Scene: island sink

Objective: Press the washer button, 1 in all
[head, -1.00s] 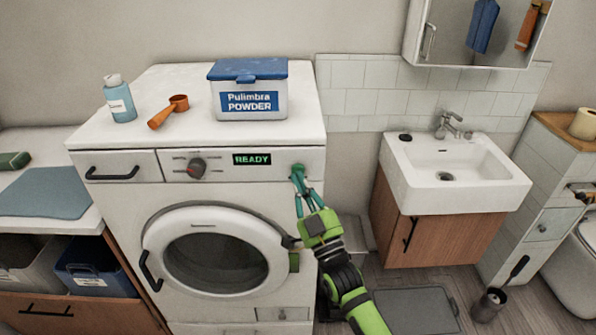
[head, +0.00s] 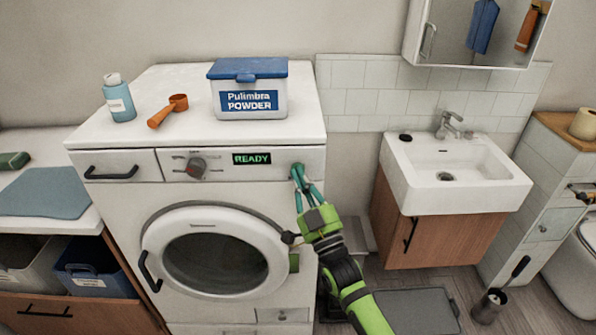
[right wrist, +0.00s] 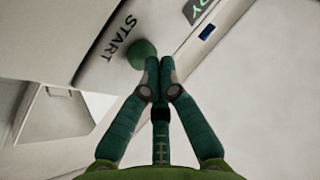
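The white washer (head: 110,215) stands at the centre left in the head view, its round door shut and its display (head: 252,159) reading READY. The green start button is at the right end of its panel, mostly hidden by my fingers in the head view. In the right wrist view the green button (right wrist: 141,54) shows beside the word START. My right gripper (head: 298,170) is shut and empty, with its fingertips (right wrist: 160,62) together right at the button's edge. I cannot tell whether they touch it. My left gripper is not in view.
A blue-lidded powder box (head: 249,90), an orange scoop (head: 168,110) and a blue bottle (head: 119,98) stand on the washer top. A dial (head: 196,168) is left of the display. A sink (head: 455,172) is at the right. The space before the panel is otherwise clear.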

